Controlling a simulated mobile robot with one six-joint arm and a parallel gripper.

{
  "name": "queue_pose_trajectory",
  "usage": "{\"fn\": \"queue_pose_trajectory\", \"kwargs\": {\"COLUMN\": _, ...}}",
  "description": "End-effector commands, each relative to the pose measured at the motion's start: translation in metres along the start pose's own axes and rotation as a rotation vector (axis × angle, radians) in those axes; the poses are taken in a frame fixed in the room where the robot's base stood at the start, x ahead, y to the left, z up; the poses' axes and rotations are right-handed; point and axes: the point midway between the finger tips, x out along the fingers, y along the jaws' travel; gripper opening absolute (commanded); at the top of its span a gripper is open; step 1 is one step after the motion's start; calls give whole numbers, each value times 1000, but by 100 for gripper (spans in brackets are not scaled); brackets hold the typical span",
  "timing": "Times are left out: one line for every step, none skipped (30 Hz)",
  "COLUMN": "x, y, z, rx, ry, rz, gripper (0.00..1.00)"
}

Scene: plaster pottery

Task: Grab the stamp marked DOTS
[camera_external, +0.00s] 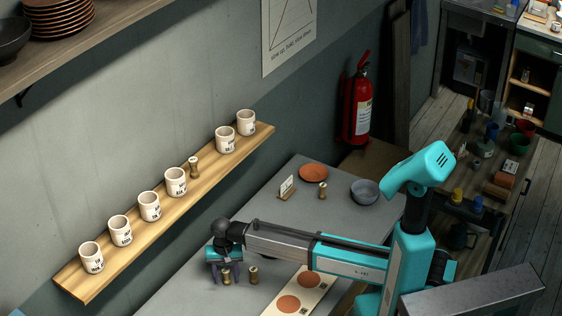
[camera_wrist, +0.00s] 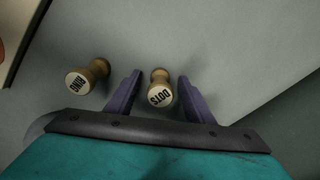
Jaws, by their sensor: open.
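In the wrist view, the stamp marked DOTS (camera_wrist: 160,93) stands between the two purple fingers of my gripper (camera_wrist: 154,88). It is a wooden stamp with a pale round top and dark lettering. The fingers are apart, with a gap visible on the right side; I cannot tell whether the left finger touches it. In the external view, my gripper (camera_external: 226,277) is low over the grey table, with small brass-coloured stamps by it. A second stamp, marked RING (camera_wrist: 78,82), stands just left of the left finger in the wrist view.
A pale board with terracotta discs (camera_external: 289,304) lies right of my gripper. Another stamp (camera_external: 322,190), a small sign (camera_external: 287,187), a terracotta plate (camera_external: 313,172) and a grey bowl (camera_external: 364,191) stand farther back. A wooden shelf (camera_external: 205,197) with several cups runs along the wall.

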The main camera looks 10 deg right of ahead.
Motion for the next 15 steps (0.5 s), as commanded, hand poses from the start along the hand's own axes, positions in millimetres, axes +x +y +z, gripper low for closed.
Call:
{"fn": "queue_pose_trajectory", "kwargs": {"x": 0, "y": 0, "z": 0, "rx": 0, "ry": 0, "rz": 0, "gripper": 48}}
{"fn": "queue_pose_trajectory", "kwargs": {"x": 0, "y": 0, "z": 0, "rx": 0, "ry": 0, "rz": 0, "gripper": 48}}
{"fn": "queue_pose_trajectory", "kwargs": {"x": 0, "y": 0, "z": 0, "rx": 0, "ry": 0, "rz": 0, "gripper": 48}}
{"fn": "queue_pose_trajectory", "kwargs": {"x": 0, "y": 0, "z": 0, "rx": 0, "ry": 0, "rz": 0, "gripper": 48}}
{"fn": "queue_pose_trajectory", "kwargs": {"x": 0, "y": 0, "z": 0, "rx": 0, "ry": 0, "rz": 0, "gripper": 48}}
{"fn": "queue_pose_trajectory", "kwargs": {"x": 0, "y": 0, "z": 0, "rx": 0, "ry": 0, "rz": 0, "gripper": 48}}
{"fn": "queue_pose_trajectory", "kwargs": {"x": 0, "y": 0, "z": 0, "rx": 0, "ry": 0, "rz": 0, "gripper": 48}}
{"fn": "queue_pose_trajectory", "kwargs": {"x": 0, "y": 0, "z": 0, "rx": 0, "ry": 0, "rz": 0, "gripper": 48}}
{"fn": "queue_pose_trajectory", "kwargs": {"x": 0, "y": 0, "z": 0, "rx": 0, "ry": 0, "rz": 0, "gripper": 43}}
{"fn": "queue_pose_trajectory", "kwargs": {"x": 0, "y": 0, "z": 0, "rx": 0, "ry": 0, "rz": 0, "gripper": 38}}
{"fn": "queue_pose_trajectory", "kwargs": {"x": 0, "y": 0, "z": 0, "rx": 0, "ry": 0, "rz": 0, "gripper": 33}}
{"fn": "queue_pose_trajectory", "kwargs": {"x": 0, "y": 0, "z": 0, "rx": 0, "ry": 0, "rz": 0, "gripper": 26}}
{"fn": "queue_pose_trajectory", "kwargs": {"x": 0, "y": 0, "z": 0, "rx": 0, "ry": 0, "rz": 0, "gripper": 21}}
{"fn": "queue_pose_trajectory", "kwargs": {"x": 0, "y": 0, "z": 0, "rx": 0, "ry": 0, "rz": 0, "gripper": 16}}
{"fn": "queue_pose_trajectory", "kwargs": {"x": 0, "y": 0, "z": 0, "rx": 0, "ry": 0, "rz": 0, "gripper": 9}}
